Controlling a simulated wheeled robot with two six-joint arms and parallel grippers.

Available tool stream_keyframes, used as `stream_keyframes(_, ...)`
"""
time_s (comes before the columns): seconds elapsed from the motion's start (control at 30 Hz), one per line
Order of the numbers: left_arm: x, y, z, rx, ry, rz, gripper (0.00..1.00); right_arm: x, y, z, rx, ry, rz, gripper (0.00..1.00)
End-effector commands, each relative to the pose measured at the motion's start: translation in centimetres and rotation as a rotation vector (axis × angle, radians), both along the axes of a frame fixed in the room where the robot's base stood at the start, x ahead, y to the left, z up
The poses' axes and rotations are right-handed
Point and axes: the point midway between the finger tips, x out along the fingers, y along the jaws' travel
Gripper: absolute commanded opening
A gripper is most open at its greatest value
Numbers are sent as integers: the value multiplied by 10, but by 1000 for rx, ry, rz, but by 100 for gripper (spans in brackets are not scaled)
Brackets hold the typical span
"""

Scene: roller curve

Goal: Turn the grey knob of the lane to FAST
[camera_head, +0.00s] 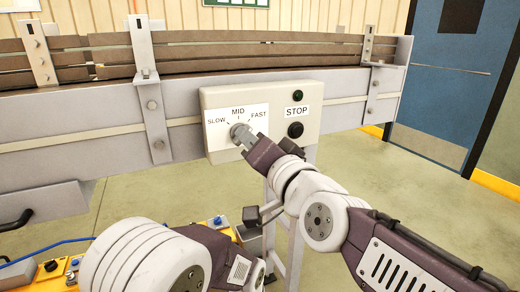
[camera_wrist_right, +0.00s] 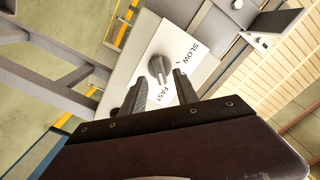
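The grey knob (camera_head: 237,130) sits on a white dial label marked SLOW, MID and FAST, on the beige control box (camera_head: 212,98) of the conveyor. My right gripper (camera_head: 246,142) is at the knob from the lower right and hides part of it. In the right wrist view the knob (camera_wrist_right: 160,67) lies just ahead of and between the two spread fingers (camera_wrist_right: 162,80), with gaps showing beside it. FAST is readable between the fingers. I cannot tell exactly where the knob points. My left arm (camera_head: 150,258) is low at the bottom; its fingers are not clear.
A STOP label (camera_head: 297,111) stands above a black button (camera_head: 295,130) right of the dial. The conveyor's grey side rail (camera_head: 70,125) runs behind the box. A blue door (camera_head: 455,70) is at the right. Yellow boxes with a blue cable (camera_head: 50,268) lie below left.

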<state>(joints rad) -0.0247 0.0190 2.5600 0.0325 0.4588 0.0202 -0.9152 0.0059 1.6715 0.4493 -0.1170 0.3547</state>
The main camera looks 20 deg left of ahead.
Motion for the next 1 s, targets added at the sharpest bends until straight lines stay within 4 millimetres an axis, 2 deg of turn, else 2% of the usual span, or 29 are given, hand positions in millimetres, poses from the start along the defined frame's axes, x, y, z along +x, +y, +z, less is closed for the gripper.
stream_keyframes(0.1,0,0,2,0,0,0,36,-18,-20,3,3,-2,1,36)
stream_keyframes(0.3,0,0,7,0,0,0,36,-37,-43,2,1,0,1,36)
stream_keyframes(0.8,0,0,6,0,0,0,36,-40,-47,0,0,0,0,36)
stream_keyframes(0.87,0,0,6,0,0,0,36,-36,-51,0,1,0,-12,36)
stream_keyframes(0.9,0,0,6,0,0,0,36,-27,-57,-1,-1,1,-36,36)
stream_keyframes(0.97,0,0,6,0,0,0,36,-3,-76,-6,-9,8,-101,36)
stream_keyframes(1.0,0,0,6,0,0,0,36,20,-94,-15,-23,21,-162,36)
